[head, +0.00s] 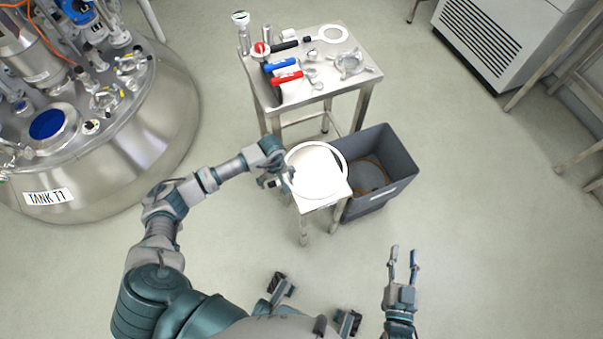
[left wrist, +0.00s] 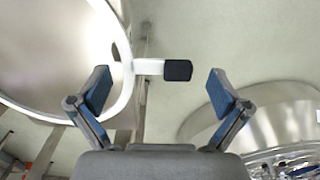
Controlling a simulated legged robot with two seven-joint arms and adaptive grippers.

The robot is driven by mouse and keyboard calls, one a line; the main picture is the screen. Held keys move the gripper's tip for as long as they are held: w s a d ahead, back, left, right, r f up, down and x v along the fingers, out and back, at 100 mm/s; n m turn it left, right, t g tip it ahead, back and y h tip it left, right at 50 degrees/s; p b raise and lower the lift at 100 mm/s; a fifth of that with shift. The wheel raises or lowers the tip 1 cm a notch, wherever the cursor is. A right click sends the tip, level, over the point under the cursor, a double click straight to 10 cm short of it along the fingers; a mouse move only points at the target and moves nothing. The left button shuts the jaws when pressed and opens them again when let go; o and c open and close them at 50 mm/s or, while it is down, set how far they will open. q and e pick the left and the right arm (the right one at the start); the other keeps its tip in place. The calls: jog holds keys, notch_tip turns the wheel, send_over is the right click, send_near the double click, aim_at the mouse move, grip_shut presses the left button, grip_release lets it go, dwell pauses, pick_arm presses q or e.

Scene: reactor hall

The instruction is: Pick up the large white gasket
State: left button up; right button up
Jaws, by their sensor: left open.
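The large white gasket (head: 343,160) is a ring lying on a small metal stool (head: 335,196) in the head view. Its rim (left wrist: 128,62) fills the left of the left wrist view, with a short white tab and black end (left wrist: 178,70) sticking out to the right. My left gripper (head: 284,178) is beside the gasket's left edge, open. In the left wrist view its two blue-padded fingers (left wrist: 160,88) are spread, with the tab between the fingertips and no finger visibly closed on it. My right gripper (head: 404,252) is open and empty, low over the floor at right.
A grey bin (head: 398,180) stands right behind the stool. A steel table (head: 318,88) behind holds tools, a smaller white ring with a handle (head: 333,34) and a metal flange part (head: 350,63). Tank T1 (head: 150,150) is at left.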

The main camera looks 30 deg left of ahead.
pick_arm(q)
jog(key=shift+f, duration=0.3)
jog(key=shift+r, duration=0.1)
jog(key=shift+c, duration=1)
jog(key=c, duration=1.2)
jog(key=shift+s, duration=0.1)
grip_shut()
